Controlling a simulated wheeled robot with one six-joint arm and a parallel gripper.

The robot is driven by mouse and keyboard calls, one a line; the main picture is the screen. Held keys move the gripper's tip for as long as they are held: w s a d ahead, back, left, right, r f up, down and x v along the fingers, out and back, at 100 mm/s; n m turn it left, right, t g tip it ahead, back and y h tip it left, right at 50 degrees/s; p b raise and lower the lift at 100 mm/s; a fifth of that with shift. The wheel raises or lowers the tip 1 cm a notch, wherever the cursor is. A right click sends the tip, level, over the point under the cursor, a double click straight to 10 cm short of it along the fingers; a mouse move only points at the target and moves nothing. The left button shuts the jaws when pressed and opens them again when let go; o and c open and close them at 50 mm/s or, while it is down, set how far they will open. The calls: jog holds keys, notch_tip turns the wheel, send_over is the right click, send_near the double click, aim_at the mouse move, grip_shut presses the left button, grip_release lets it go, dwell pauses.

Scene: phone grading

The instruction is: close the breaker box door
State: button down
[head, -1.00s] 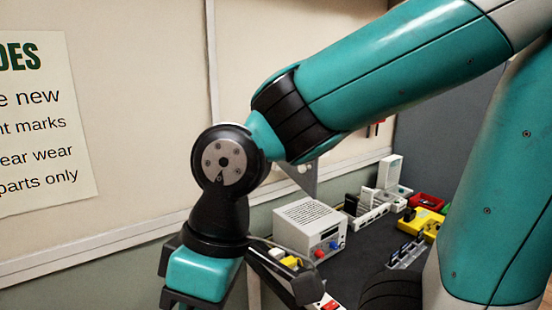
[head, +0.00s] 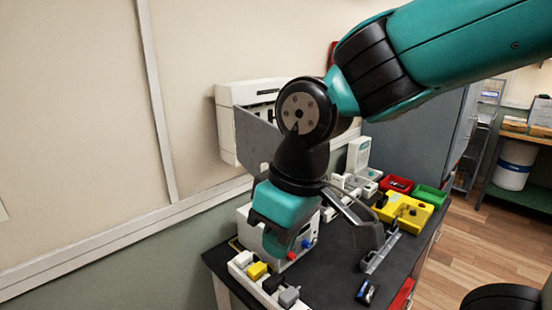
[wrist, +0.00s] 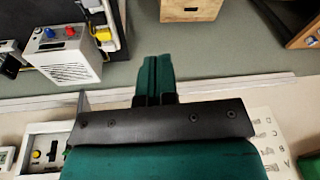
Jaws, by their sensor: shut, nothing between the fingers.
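The breaker box (head: 228,130) is a white box on the wall in the head view. Its grey door (head: 256,140) stands open, swung out from the box, and my wrist hides part of the front. In the wrist view the breaker box (wrist: 30,135) shows at the lower left, with the door (wrist: 83,102) seen nearly edge-on as a thin grey strip. My gripper (wrist: 156,72) is shut and empty, its green fingers to the right of the door in the wrist view and apart from it. In the head view its fingertips are hard to make out.
Below the box is a dark bench (head: 335,265) with a white power supply (head: 250,230), a yellow fixture (head: 402,209), a red bin (head: 396,184) and a green bin (head: 430,195). The wall left of the box is clear. A grey cabinet (head: 415,125) stands behind the bench.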

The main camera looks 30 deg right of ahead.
jog(key=w+a+r+m+t+h+p, duration=0.1)
jog(key=w+a+r+m+t+h, duration=0.15)
jog(key=w+r+m+h, duration=0.35)
jog(key=w+a+r+m+t+h+p, duration=0.1)
jog(key=w+a+r+h, duration=0.15)
jog(key=w+r, duration=0.4)
jog(key=d+x, duration=0.1)
jog(key=x, duration=1.2)
jog(key=shift+d+y+p, duration=0.3)
jog(key=shift+y+p, duration=0.15)
jog(key=shift+r, duration=0.1)
